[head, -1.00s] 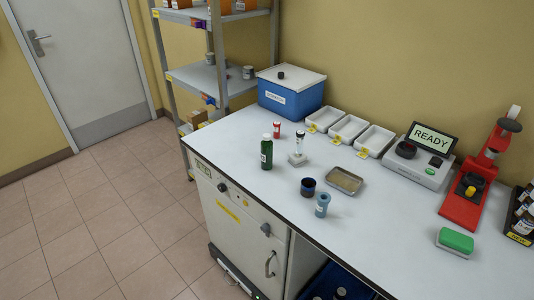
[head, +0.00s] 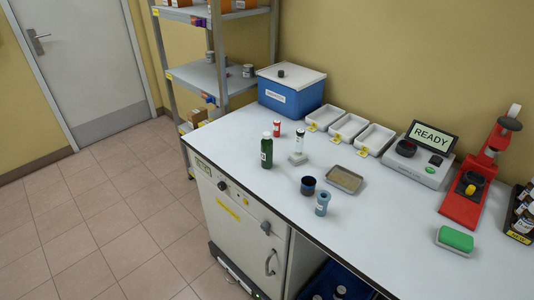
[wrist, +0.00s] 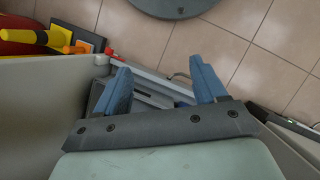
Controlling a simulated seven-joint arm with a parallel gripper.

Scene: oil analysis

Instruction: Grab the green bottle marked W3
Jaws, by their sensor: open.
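The label's text is too small to read. My gripper (wrist: 160,82) shows only in the wrist view. Its two blue fingers are apart with nothing between them, above the tiled floor and some grey equipment. The bottle is not in the wrist view, and the gripper is not in the head view.
Close to the bottle stand a red vial (head: 278,129), a white stand (head: 298,158), a dark blue cup (head: 308,186) and a blue-grey container (head: 322,204). A metal tray (head: 344,179), white trays (head: 348,127) and a blue box (head: 290,97) sit farther back. The front left bench strip is clear.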

